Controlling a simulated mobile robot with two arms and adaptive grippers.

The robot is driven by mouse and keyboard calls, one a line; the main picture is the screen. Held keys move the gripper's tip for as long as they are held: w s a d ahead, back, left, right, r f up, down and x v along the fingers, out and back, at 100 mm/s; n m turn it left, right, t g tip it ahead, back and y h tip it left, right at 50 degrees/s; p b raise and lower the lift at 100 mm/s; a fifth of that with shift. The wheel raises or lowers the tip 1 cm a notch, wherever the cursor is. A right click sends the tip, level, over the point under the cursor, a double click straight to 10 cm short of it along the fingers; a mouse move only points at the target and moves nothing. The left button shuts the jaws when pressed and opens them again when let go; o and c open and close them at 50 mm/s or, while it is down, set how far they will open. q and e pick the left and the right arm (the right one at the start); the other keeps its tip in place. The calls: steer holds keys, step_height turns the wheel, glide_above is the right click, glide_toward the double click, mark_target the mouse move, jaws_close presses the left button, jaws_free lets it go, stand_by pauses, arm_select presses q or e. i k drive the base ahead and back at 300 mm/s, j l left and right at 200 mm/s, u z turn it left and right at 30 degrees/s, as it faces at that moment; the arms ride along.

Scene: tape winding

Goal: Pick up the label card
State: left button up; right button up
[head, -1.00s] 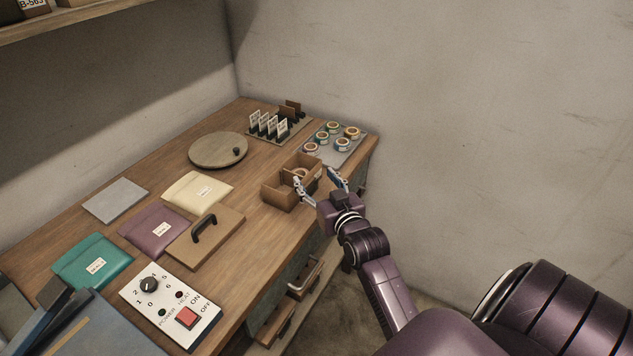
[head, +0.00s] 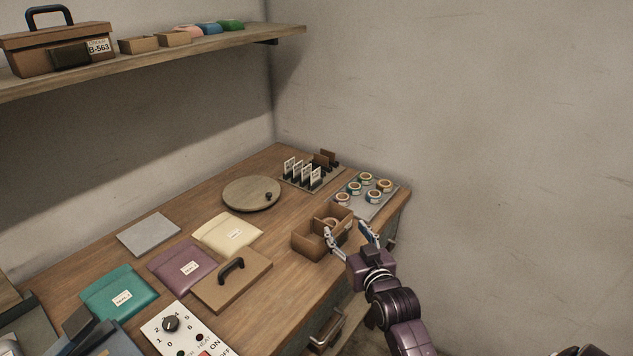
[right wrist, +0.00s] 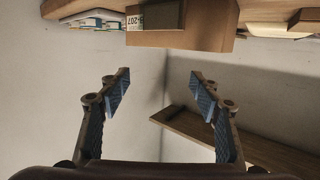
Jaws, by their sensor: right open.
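Several upright white label cards (head: 303,172) stand in dark holders on a tray at the back of the desk, in the head view. I cannot tell which one the task means. My right gripper (head: 348,231) is open at the front right edge of the desk, over or just in front of a small open brown box (head: 307,245). It is well short of the cards. In the right wrist view the open gripper (right wrist: 160,85) has nothing between its fingers, and no card stands there. My left gripper is not in view.
A tray of tape rolls (head: 372,205) lies right of the cards, and a round wooden turntable (head: 250,193) lies left of them. Pouches, a handled board (head: 212,291) and a control panel (head: 165,339) fill the front. A wall shelf (head: 200,48) hangs above.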

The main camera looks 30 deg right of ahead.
mark_target(315, 175)
steer(key=i+l+u, duration=0.1)
steer(key=l, duration=0.25)
steer(key=i+l, duration=0.2)
steer(key=l, duration=0.15)
steer(key=i+l+u, duration=0.15)
steer(key=l, duration=0.2)
steer(key=i+l, duration=0.15)
steer(key=l, duration=0.2)
steer(key=i+l+u, duration=0.15)
steer(key=l, duration=0.2)
steer(key=i+l+u, duration=0.1)
steer(key=l, duration=0.3)
